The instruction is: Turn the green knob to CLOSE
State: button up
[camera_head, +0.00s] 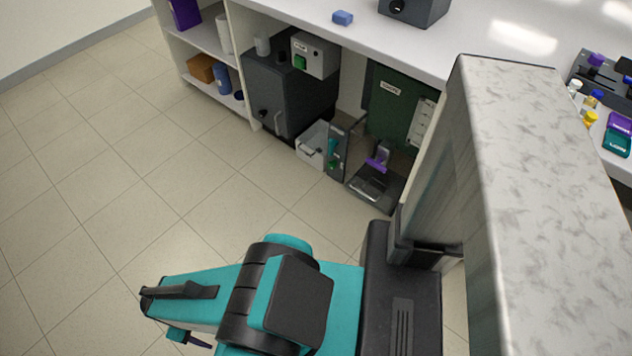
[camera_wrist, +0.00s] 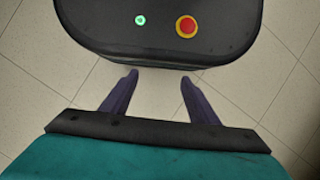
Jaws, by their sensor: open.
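The rig (camera_head: 375,185) stands in the open bay under the counter, with a dark base and a purple part on it. Small green parts (camera_head: 332,145) show on or behind an upright dark frame beside it. I cannot tell whether one of them is the green knob, and no CLOSE mark is readable. My gripper (camera_wrist: 158,78) is open and empty, its two purple fingers spread over the tiled floor. In the head view it is low at the left, far from the bay, and mostly hidden by my arm.
A dark grey cabinet (camera_head: 285,95) carries a light box (camera_head: 315,54) with a green part. A white bin (camera_head: 313,143) stands beside the rig. A dark green panel (camera_head: 393,108) backs the bay. A marbled-topped column or counter end (camera_head: 535,150) rises at right. Floor at left is clear.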

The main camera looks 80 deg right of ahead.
jog(key=w+d+f+m+t+b, duration=0.2)
jog(key=w+d+f+t+b, duration=0.2)
jog(key=w+d+f, duration=0.45)
jog(key=w+d+f+m+t+b, duration=0.1)
jog(key=w+d+f+t+b, duration=0.35)
jog(key=w, duration=0.65)
jog(key=w+d+f+m+t+h+b, duration=0.25)
jog(key=d+h+b, duration=0.2)
jog(key=d, duration=1.15)
jog(key=w+d+f+m+t+h+b, duration=0.1)
jog(key=w+d+f+m+h+b, duration=0.3)
jog(key=d, duration=1.1)
jog(key=s+d+m+g+h+b, duration=0.2)
jog(key=s+d+g+h+b, duration=0.15)
jog(key=s+d, duration=0.8)
jog(key=s+d+m+g+h+b, duration=0.25)
jog(key=s+d+b, duration=0.25)
jog(key=s+d, duration=0.7)
jog(key=s+d+m+g+h+b, duration=0.1)
jog(key=s+d+g, duration=0.4)
jog(key=s, duration=0.6)
jog(key=s+d+m+g+h+b, duration=0.1)
jog(key=s+d+m+g+b, duration=0.3)
jog(key=s, duration=0.8)
jog(key=shift+d+f+m+g+b, duration=0.3)
jog(key=shift+d+g+b, duration=0.35)
jog(key=shift+d, duration=0.55)
